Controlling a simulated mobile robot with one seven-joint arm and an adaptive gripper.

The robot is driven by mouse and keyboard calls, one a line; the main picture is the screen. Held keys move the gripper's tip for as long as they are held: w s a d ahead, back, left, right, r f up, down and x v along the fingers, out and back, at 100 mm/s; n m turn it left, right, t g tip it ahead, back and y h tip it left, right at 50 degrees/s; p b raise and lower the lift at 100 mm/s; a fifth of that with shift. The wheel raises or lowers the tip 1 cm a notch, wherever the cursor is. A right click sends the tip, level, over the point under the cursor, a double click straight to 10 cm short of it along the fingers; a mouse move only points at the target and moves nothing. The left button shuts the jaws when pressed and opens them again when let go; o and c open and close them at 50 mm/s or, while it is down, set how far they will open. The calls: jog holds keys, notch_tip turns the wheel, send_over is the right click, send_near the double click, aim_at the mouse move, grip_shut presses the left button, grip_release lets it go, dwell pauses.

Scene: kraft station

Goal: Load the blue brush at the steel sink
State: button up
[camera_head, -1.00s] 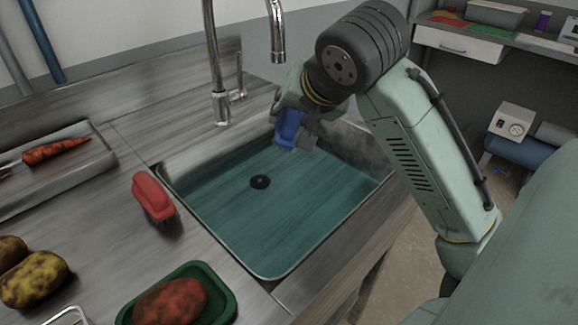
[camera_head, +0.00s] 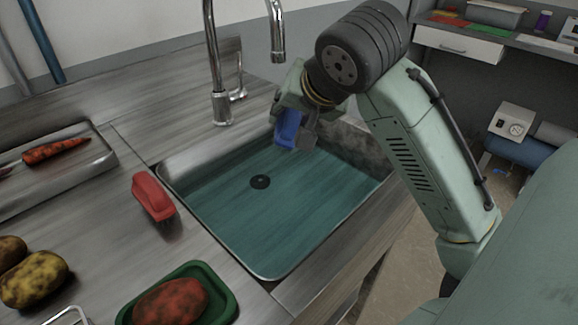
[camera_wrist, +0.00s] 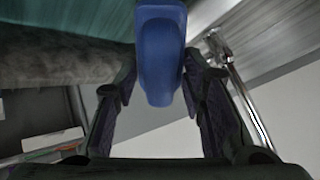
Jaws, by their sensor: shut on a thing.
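The blue brush (camera_head: 288,130) is held in my gripper (camera_head: 297,138) over the far right part of the steel sink (camera_head: 276,272). In the wrist view the blue brush (camera_wrist: 161,55) sits between the two dark fingers of my gripper (camera_wrist: 158,80), which are shut on it. Its bristles do not show. The sink holds teal water (camera_head: 275,205) with a dark round drain in it. From the head view I cannot tell whether the brush touches the water.
A tall faucet (camera_head: 216,70) stands behind the sink. A red brush (camera_head: 152,195) lies on the counter left of it. A green tray (camera_head: 227,303) with a red potato (camera_head: 170,302) is in front. Yellowish potatoes (camera_head: 35,278) and a tray with a carrot (camera_head: 56,150) are at left.

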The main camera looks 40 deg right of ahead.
jog(key=shift+r, duration=0.1)
notch_tip(320, 180, up, 4)
jog(key=p, duration=0.3)
jog(key=shift+p, duration=0.3)
dwell(0.8)
